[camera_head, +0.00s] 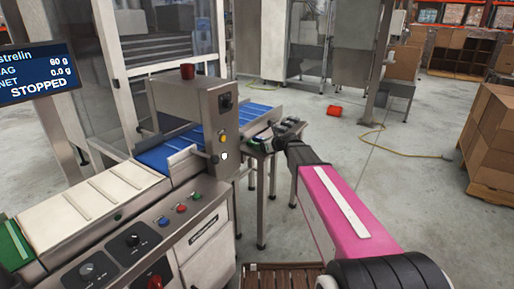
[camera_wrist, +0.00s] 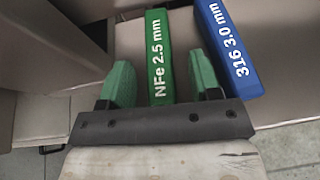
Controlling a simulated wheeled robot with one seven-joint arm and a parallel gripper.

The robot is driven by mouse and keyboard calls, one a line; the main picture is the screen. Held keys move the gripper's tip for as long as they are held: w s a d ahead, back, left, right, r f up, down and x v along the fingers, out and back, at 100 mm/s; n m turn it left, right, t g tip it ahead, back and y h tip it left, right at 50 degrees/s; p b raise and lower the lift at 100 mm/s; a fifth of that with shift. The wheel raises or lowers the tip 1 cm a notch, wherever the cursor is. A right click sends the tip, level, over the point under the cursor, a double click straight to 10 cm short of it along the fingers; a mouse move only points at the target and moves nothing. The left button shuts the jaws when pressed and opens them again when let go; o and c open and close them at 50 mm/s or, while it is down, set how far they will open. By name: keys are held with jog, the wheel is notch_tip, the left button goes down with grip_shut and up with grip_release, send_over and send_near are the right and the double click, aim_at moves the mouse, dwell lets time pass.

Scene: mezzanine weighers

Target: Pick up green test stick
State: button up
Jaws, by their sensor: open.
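The green test stick (camera_wrist: 158,50), marked "NFe 2.5 mm", lies on a pale surface in the wrist view. My gripper (camera_wrist: 163,75) is open, with one green fingertip on each side of the stick. The stick's near end is hidden behind the gripper's dark crossbar. In the head view my gripper (camera_head: 275,138) is over a small table beside the conveyor machine, and the stick is too small to make out there.
A blue stick (camera_wrist: 228,45), marked "316 3.0 mm", lies close to the right of the green one. The conveyor machine (camera_head: 195,125) with its blue belt stands left of the small table (camera_head: 262,152). Stacked cartons (camera_head: 492,135) stand at right.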

jog(key=c, duration=1)
jog(key=shift+r, duration=0.1)
